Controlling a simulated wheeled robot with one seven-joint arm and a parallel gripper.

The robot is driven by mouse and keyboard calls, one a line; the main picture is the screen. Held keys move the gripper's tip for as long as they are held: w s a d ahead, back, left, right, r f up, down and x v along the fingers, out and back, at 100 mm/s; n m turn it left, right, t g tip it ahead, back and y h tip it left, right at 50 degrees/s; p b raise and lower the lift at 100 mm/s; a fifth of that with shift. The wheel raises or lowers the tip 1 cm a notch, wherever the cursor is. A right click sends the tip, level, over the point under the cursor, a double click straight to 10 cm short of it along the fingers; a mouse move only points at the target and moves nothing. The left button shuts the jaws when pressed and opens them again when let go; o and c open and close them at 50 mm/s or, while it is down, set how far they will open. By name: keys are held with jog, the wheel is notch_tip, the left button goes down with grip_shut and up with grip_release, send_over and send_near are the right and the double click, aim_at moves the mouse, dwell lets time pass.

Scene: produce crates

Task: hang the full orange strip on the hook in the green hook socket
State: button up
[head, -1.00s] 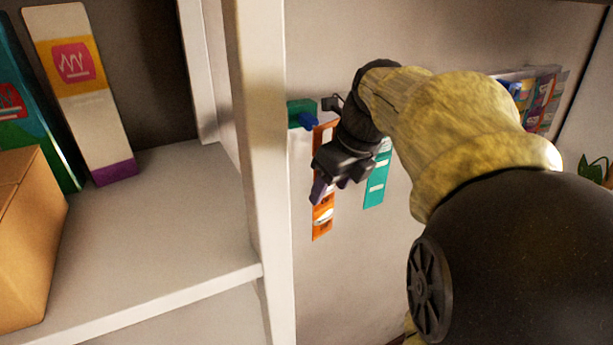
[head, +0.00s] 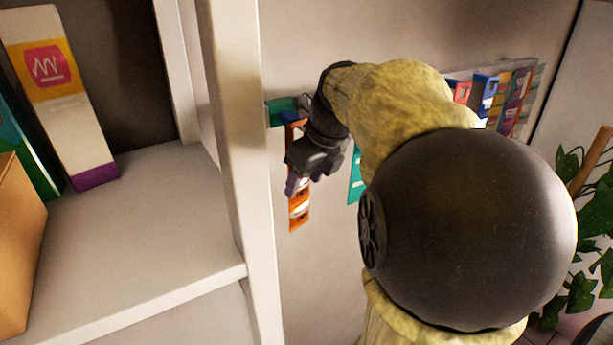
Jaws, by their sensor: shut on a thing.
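The orange strip (head: 299,212) hangs down in front of the wall panel, with its lower end free. My dark gripper (head: 296,182) is shut on it and covers its middle. The strip's upper part shows just below the green hook socket (head: 281,109), which sits on the panel beside the white shelf post. My gripper and wrist hide much of the area around the socket's hook, so I cannot tell whether the strip's top is on the hook or only in front of it.
A teal strip (head: 355,180) hangs to the right, partly behind my arm. More colourful packs (head: 500,95) hang farther right. The white shelf post (head: 240,170) stands close on the left, with boxes on the shelf (head: 150,230). A leafy plant (head: 590,240) is at the far right.

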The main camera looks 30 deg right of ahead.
dwell(0.4)
jog(key=o, duration=1.1)
jog(key=b+v, duration=0.1)
jog(key=v, duration=1.1)
